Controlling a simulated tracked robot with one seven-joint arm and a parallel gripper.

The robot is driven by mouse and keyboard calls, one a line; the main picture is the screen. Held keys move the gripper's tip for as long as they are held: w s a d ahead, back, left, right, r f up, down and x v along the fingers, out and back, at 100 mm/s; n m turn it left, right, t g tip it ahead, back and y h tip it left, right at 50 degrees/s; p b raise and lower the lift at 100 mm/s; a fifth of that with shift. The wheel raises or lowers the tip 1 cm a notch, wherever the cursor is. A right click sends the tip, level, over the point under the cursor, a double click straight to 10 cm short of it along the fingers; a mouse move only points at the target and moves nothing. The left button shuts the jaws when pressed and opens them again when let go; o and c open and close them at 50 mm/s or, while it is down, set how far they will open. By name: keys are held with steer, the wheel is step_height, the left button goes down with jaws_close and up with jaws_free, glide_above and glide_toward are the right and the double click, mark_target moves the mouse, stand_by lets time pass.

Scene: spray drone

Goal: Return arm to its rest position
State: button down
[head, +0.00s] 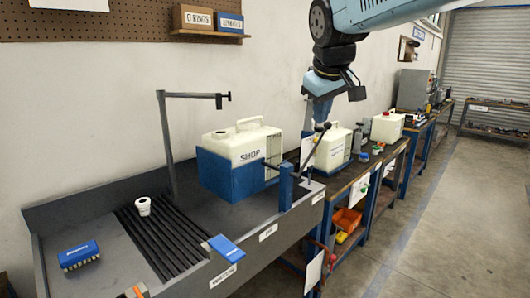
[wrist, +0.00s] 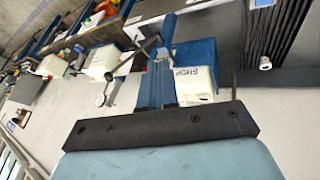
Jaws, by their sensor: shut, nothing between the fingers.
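My arm enters the head view from the top right, and its dark wrist bends down over the bench. My gripper (head: 321,117) points down, its blue fingers together and empty. It appears above and in front of the farther white container (head: 333,150), partly overlapping the view of the bench there; I cannot tell the exact gap. In the wrist view, the blue fingers of my gripper (wrist: 158,50) stick out past a dark bar, closed with nothing held. The white and blue tank marked SHOP (head: 240,158) stands left of my gripper and also shows in the wrist view (wrist: 195,85).
A grey sink bench (head: 90,215) with dark slats, a white cup-shaped part (head: 143,206) and a blue brush (head: 80,256) is at the left. A grey post (head: 168,140) rises behind it. A red-capped container (head: 387,126) stands farther right. The floor at right is clear.

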steer(key=s+d+f+m, duration=0.3)
steer(key=s+d+f, duration=0.2)
steer(key=s, duration=0.4)
steer(key=s+d+f+m, duration=0.3)
steer(key=s+d+f, duration=0.2)
steer(key=s+f, duration=0.3)
steer(key=shift+s+d+g, duration=0.3)
steer(key=shift+s+d, duration=0.1)
steer(key=shift+s, duration=0.25)
steer(key=shift+a, duration=0.15)
